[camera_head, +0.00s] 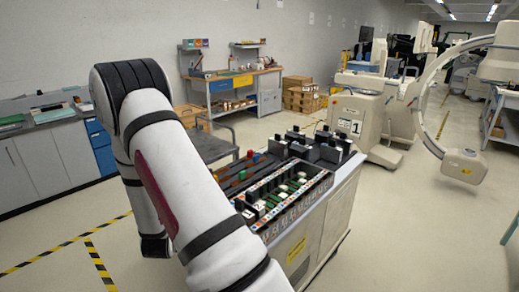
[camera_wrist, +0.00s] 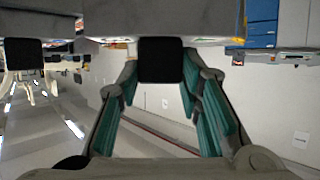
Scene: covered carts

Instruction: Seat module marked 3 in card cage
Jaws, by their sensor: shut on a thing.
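My gripper (camera_wrist: 160,70) shows in the wrist view with teal-padded fingers. They are closed on a black block (camera_wrist: 160,58), which meets a wide grey body (camera_wrist: 125,24) at the top of the picture. No mark 3 is readable on it, and I cannot tell whether it is lifted or resting. In the head view my arm hides my gripper. The card cage (camera_head: 297,207) appears to be the slotted row on the cart, with green and white parts in it. Several dark modules (camera_head: 331,152) stand at the cart's far end; their marks are too small to read.
The cart (camera_head: 329,220) stands right of my arm. Small red, green and blue blocks sit on its left side. A grey cart (camera_head: 207,146), a workbench (camera_head: 232,84) and a large C-arm machine (camera_head: 360,118) stand behind.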

